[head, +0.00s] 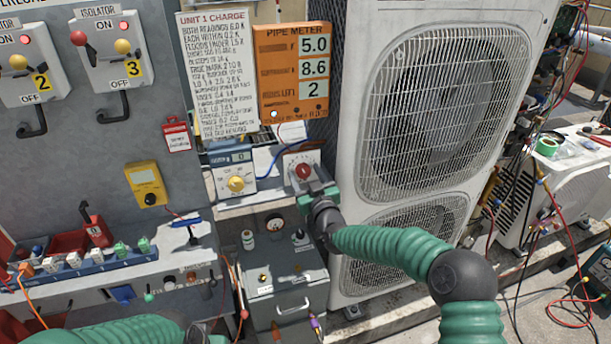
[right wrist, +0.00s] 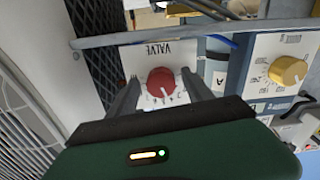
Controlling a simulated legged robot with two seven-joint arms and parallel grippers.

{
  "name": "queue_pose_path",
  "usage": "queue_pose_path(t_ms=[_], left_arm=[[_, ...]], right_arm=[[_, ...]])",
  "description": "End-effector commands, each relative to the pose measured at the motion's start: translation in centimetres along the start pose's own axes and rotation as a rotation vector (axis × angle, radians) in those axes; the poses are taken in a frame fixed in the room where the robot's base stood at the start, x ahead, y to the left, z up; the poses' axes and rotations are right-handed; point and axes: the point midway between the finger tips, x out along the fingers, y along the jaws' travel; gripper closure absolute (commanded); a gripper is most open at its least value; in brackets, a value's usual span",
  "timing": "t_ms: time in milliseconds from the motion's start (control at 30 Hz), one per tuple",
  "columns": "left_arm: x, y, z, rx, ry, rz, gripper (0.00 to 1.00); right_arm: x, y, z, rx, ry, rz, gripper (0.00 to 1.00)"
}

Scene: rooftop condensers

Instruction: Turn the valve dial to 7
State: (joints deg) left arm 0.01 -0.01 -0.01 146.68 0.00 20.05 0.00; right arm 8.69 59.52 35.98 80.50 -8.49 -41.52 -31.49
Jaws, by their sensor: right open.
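The valve dial is a red round knob (head: 304,171) on a white panel marked VALVE (right wrist: 150,52). In the right wrist view the red knob (right wrist: 161,82) sits between the two dark fingers of my right gripper (right wrist: 160,88). The fingers are open, one on each side of it; I cannot tell whether they touch it. The scale numbers around the knob are too small to read. In the head view my right gripper (head: 311,185) is right at the panel and partly hides it. My left arm shows only at the bottom left edge, its gripper out of view.
A yellow knob (head: 236,184) on a white unit is just left of the valve. The orange pipe meter (head: 291,70) above reads 5.0, 8.6 and 2. A large condenser (head: 440,90) stands close on the right. A grey box (head: 285,290) lies below.

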Motion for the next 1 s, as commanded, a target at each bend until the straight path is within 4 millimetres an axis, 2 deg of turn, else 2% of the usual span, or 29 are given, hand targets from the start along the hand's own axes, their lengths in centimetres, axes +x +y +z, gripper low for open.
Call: queue_pose_path(t_ms=[100,567,1000], left_arm=[[0.0,0.0,0.0,0.000,0.000,0.000,0.64],[0.0,0.0,0.0,0.000,0.000,0.000,0.64],[1.0,0.0,0.2,0.000,0.000,0.000,0.64]], right_arm=[[0.0,-0.1,-0.1,-0.001,0.000,0.000,0.41],[0.0,-0.1,-0.1,-0.001,0.001,-0.001,1.00],[0.0,-0.1,0.1,0.083,0.002,0.000,1.00]])
